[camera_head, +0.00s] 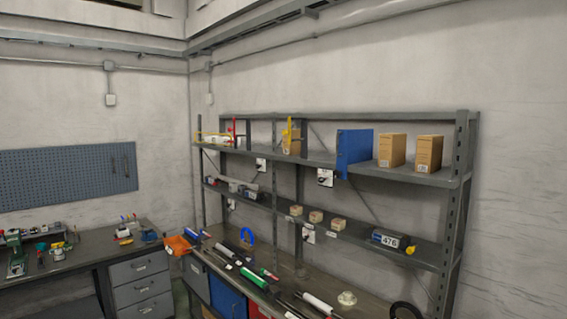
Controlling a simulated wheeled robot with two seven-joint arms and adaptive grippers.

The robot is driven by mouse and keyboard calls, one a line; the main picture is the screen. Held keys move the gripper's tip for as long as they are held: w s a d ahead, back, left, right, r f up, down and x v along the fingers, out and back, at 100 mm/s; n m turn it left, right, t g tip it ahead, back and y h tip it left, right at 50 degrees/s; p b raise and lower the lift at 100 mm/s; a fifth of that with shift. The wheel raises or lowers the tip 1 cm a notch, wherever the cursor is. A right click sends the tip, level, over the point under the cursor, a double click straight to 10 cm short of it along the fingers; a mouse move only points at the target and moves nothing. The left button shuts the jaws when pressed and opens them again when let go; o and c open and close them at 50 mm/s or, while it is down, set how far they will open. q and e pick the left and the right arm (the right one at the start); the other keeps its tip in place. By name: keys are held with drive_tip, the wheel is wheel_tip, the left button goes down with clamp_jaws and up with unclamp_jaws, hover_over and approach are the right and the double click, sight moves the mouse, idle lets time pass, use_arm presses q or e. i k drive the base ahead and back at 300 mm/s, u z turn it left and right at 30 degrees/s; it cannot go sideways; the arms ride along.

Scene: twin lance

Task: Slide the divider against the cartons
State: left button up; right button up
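The blue divider (354,149) stands upright on the upper shelf, to the left of the cartons. One tan carton (391,150) stands on the same shelf just right of it. A second tan carton (428,154) stands farther right, near the shelf's right end. A small gap seems to lie between the divider and the nearer carton, but I cannot tell its exact size. Neither of my grippers shows in the head view.
A yellow clamp (291,136) and a box stand left on the upper shelf. The workbench (285,283) below holds several tools.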

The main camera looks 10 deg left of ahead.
sight(354, 146)
drive_tip(key=z, duration=0.8)
drive_tip(key=i, duration=1.05)
drive_tip(key=z, duration=0.15)
